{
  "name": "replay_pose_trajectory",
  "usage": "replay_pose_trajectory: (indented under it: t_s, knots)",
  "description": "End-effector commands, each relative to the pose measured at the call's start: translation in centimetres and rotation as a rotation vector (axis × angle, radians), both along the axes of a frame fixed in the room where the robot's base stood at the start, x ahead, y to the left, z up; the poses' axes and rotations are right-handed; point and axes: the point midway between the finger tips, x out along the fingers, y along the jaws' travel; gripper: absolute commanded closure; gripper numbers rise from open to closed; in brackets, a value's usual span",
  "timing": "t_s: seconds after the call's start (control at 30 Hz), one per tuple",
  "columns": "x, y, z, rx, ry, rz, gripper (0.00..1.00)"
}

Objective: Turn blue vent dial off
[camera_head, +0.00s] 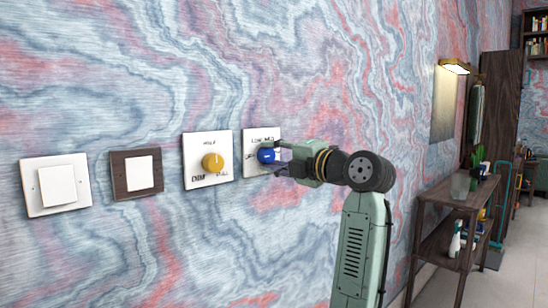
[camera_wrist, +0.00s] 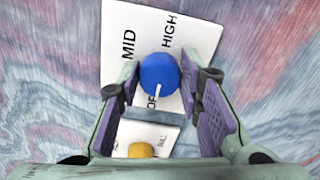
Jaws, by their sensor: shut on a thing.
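The blue vent dial (camera_head: 266,155) sits on a white wall plate (camera_head: 254,137) at the right end of a row of wall fittings. In the wrist view the dial (camera_wrist: 159,72) is between the purple-padded fingers of my gripper (camera_wrist: 158,80), which is shut on it. The dial's white pointer line points down in that view, towards a partly hidden label starting "OF". The labels "MID" and "HIGH" show on the plate above and beside the dial. In the head view my gripper (camera_head: 275,157) reaches the dial from the right and covers part of the plate.
A white plate with a yellow dial (camera_head: 212,162) is just left of the blue one. Further left are a brown-framed switch (camera_head: 137,172) and a white switch (camera_head: 56,185). A dark wooden shelf table (camera_head: 450,205) stands along the wall at right.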

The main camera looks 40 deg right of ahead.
Motion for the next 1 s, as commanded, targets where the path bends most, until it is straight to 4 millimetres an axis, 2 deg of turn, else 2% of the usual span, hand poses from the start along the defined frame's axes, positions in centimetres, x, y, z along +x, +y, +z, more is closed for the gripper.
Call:
replay_pose_trajectory:
  t_s: [0.33,0.37,0.63,1.0]
  knots:
    - [0.01,0.06,-0.09,-0.004,0.002,0.003,0.95]
    - [0.01,0.06,-0.09,-0.004,0.002,0.003,0.66]
    - [0.01,0.04,-0.05,-0.003,0.001,0.001,0.48]
    - [-0.38,-0.04,-0.01,-0.002,0.000,0.000,0.47]
